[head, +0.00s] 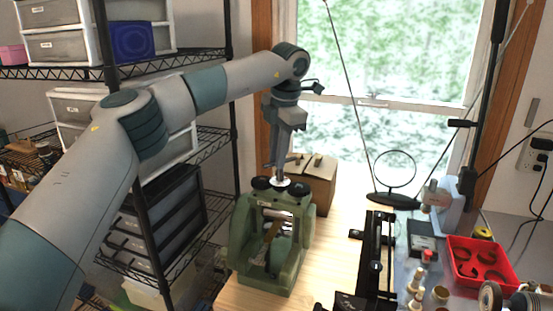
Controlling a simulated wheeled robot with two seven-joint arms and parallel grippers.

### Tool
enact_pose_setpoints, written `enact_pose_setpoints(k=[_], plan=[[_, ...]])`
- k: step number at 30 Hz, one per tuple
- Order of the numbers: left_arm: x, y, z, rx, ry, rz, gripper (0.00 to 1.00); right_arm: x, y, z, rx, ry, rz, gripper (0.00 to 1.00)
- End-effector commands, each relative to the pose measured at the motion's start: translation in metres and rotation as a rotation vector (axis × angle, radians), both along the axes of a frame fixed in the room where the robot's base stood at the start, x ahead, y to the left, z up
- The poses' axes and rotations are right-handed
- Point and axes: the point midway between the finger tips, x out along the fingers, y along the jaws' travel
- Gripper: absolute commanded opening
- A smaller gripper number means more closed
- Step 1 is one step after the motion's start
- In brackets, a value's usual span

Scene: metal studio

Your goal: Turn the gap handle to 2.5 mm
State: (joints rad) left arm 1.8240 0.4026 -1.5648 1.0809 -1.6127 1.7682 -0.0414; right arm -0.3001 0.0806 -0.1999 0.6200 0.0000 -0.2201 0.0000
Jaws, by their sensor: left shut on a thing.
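A green rolling machine (243,232) stands upright on the light wooden table. Two dark round caps (263,184) sit on its top. The gap handle (281,183) shows as a small pale part at the top centre, mostly covered by my gripper. My left gripper (279,172) reaches down from above and is shut on the gap handle. The dial or scale marks are too small to read, so the gap setting cannot be told. My right gripper is not in view.
A wire shelf (222,150) with drawers is at the left. At the right are a black rail fixture (373,262), a red tray (466,246) and small parts. A strip of bare table lies between machine and rail.

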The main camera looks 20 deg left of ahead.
Motion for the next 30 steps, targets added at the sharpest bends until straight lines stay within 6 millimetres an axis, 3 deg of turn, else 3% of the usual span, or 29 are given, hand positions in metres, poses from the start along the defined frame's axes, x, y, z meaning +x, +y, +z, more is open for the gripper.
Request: enact_pose_setpoints(k=[9, 23, 24, 25, 30], plan=[[-0.0002, -0.0020, -0.0005, 0.000, 0.000, 0.126, 0.00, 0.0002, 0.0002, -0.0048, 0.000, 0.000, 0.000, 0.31], [-0.0002, -0.0022, 0.0000, 0.000, 0.000, 0.142, 0.00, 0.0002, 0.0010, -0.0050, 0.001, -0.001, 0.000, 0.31], [-0.0002, -0.0022, 0.0000, 0.000, 0.000, 0.142, 0.24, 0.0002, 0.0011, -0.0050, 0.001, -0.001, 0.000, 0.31], [-0.0002, -0.0022, 0.0000, 0.000, 0.000, 0.142, 0.31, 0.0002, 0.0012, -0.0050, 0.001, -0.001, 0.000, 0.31], [-0.0001, -0.0022, 0.0001, 0.000, 0.000, 0.142, 0.35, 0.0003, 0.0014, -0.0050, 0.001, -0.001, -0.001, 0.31]])
